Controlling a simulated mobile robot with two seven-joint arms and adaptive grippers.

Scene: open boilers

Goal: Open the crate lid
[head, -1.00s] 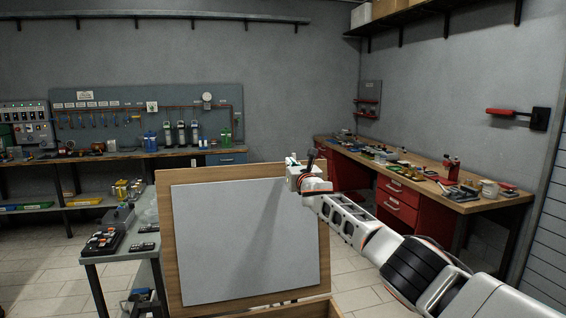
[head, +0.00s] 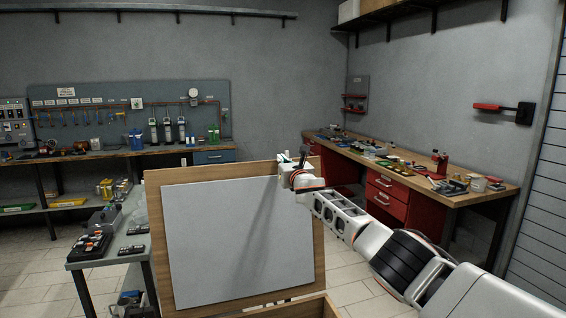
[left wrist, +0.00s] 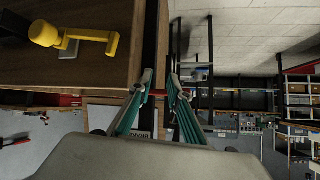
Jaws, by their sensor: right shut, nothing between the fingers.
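The crate lid (head: 235,240) stands upright in the head view, a wooden board with a large pale panel on its face. A strip of the wooden crate (head: 300,309) shows below it at the bottom edge. My right gripper (head: 291,157) is shut and empty at the lid's top right corner, partly hidden by its own wrist. I cannot tell whether it touches the lid. My left gripper (left wrist: 160,78) shows only in the left wrist view, with its teal fingers apart and nothing clearly held between them.
A grey side table (head: 107,256) with black-and-orange items stands left of the lid. A long workbench (head: 480,203) with red drawers runs along the right wall. In the left wrist view, a yellow handle-like part (left wrist: 82,35) sits on a brown surface. Tiled floor is open at far left.

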